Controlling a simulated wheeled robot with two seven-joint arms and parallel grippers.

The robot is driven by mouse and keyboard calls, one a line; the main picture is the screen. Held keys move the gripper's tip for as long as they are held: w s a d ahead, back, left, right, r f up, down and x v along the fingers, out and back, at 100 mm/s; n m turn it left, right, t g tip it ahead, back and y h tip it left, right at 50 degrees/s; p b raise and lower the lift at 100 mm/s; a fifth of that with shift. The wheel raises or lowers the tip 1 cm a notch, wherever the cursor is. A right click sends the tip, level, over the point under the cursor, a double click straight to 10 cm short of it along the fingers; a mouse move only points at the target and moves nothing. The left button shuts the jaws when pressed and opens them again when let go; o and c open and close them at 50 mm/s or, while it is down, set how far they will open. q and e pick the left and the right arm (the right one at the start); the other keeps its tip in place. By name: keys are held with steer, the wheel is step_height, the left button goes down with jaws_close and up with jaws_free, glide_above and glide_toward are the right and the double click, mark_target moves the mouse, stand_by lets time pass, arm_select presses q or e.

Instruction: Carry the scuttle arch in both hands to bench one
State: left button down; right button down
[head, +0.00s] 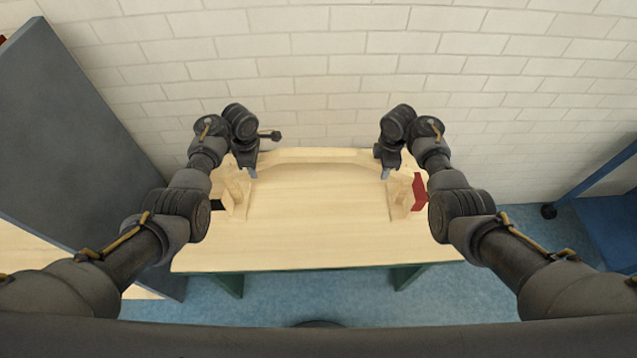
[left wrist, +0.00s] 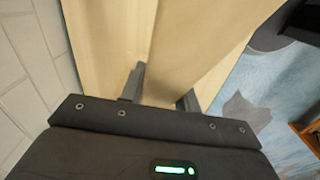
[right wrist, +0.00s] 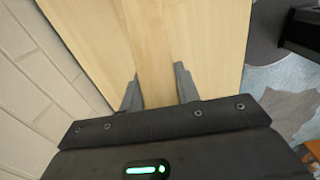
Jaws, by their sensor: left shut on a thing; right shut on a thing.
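The scuttle arch (head: 315,156) is a pale wooden bar, slightly bowed, spanning between my two grippers near the wall side of a pale wooden bench (head: 310,230). My left gripper (head: 250,168) is shut on its left end; in the left wrist view pale wood lies between the fingers (left wrist: 162,90). My right gripper (head: 386,168) is shut on its right end; in the right wrist view the arch (right wrist: 150,50) runs between the fingers (right wrist: 156,90). Whether the arch touches the bench or hangs above it I cannot tell. No bench number shows.
A red piece (head: 419,190) is beside the right block. A grey panel (head: 75,140) stands at left, a brick wall (head: 330,60) behind, a blue frame (head: 610,215) at right.

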arm_select(q)
steer(key=shift+w+r, duration=0.1)
steer(key=shift+r, duration=0.05)
arm_select(e)
steer(key=shift+w+r, duration=0.1)
steer(key=shift+r, duration=0.05)
